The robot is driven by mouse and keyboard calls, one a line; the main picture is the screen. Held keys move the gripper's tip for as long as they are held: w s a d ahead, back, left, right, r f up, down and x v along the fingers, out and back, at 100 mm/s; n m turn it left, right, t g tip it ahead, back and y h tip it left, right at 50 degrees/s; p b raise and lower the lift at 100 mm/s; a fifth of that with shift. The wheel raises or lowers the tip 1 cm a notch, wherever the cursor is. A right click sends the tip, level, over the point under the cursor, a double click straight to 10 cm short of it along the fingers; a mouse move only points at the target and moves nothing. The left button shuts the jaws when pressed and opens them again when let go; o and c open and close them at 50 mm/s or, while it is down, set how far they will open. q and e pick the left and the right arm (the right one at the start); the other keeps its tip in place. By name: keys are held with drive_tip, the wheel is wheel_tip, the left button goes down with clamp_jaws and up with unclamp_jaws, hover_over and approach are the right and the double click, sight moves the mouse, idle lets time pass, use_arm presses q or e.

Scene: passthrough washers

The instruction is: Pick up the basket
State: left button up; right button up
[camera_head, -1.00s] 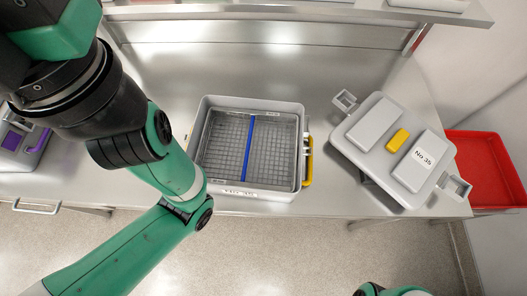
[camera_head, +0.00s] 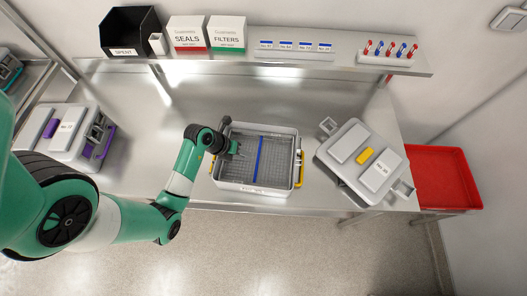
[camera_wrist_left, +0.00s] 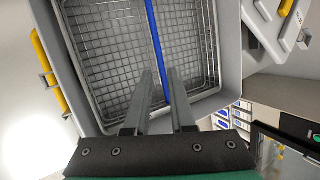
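The basket (camera_head: 272,160) is a wire-mesh tray with a blue divider bar across its middle. It sits inside a grey open container (camera_head: 254,188) with yellow latches on the bench. My left gripper (camera_head: 234,148) is over the left part of the basket in the head view. I cannot tell whether the fingers touch the basket. My right gripper is not in view.
A grey lid (camera_head: 352,181) with a yellow tab lies tilted right of the container. A closed grey case (camera_head: 70,150) with purple latches stands at the left. A red bin (camera_head: 445,178) is far right. A shelf (camera_head: 350,62) with boxes runs along the back.

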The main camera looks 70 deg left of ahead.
sight(258, 158)
use_arm(q)
drive_tip(key=x, duration=0.2)
drive_tip(key=b+x, duration=0.1)
drive_tip(key=x, duration=0.1)
drive_tip(key=b+x, duration=0.1)
drive_tip(key=x, duration=0.1)
drive_tip(key=shift+w+a+f, duration=0.1)
drive_tip(key=shift+a+f, duration=0.05)
drive_tip(key=shift+a, duration=0.1)
drive_tip(key=b+x, duration=0.2)
drive_tip(key=x, duration=0.3)
drive_tip(key=shift+a+b, duration=0.1)
drive_tip(key=shift+b, duration=0.2)
clamp_jaws()
idle(0.9)
